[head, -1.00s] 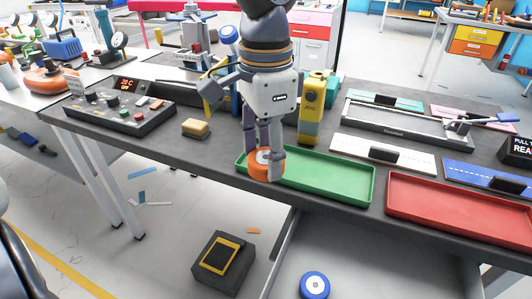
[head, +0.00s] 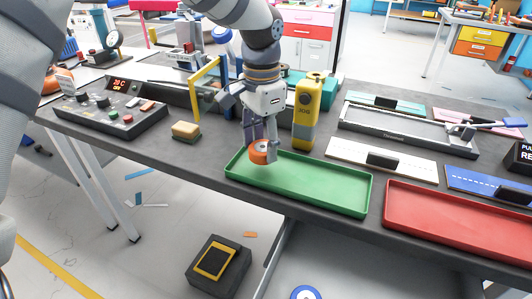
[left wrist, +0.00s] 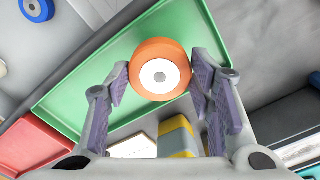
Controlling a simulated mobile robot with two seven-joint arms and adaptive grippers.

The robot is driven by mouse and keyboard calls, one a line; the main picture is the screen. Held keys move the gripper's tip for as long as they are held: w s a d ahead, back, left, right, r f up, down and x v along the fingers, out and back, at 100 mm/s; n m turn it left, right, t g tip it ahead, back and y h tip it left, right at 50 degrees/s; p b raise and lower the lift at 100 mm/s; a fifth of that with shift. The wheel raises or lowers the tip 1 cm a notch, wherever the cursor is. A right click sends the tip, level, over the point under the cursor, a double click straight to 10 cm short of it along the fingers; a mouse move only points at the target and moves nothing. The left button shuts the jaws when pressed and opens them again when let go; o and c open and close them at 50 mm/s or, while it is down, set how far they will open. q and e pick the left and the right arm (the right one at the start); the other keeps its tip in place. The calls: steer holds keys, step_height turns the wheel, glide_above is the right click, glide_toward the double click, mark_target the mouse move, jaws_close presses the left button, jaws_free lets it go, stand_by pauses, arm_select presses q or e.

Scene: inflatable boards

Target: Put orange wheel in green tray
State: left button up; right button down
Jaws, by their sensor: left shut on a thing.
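The orange wheel (head: 262,153) has a white hub and is held between the fingers of my left gripper (head: 260,146). In the left wrist view the wheel (left wrist: 160,70) sits between the two purple-padded fingertips of the gripper (left wrist: 160,85). The green tray (head: 310,190) lies on the dark workbench. The tray also shows behind the wheel in the left wrist view (left wrist: 85,90). My right gripper is not in view.
A red tray (head: 455,228) lies to the right of the green one. A yellow device (head: 307,112) stands behind the green tray. A sponge (head: 186,131) and a control box (head: 110,112) are to the left. A blue wheel (head: 305,293) is lower down.

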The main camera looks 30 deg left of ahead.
mark_target(263, 145)
arm_select(q)
steer(key=shift+w+a+f, duration=0.1)
steer(key=shift+w+f, duration=0.1)
steer(key=shift+f, duration=0.7)
steer(key=shift+w+f, duration=0.2)
steer(key=shift+f, duration=0.7)
steer(key=shift+f, duration=0.15)
steer(key=o, duration=1.3)
steer(key=shift+c, duration=0.2)
step_height(263, 145, up, 12)
steer(key=shift+r, duration=0.2)
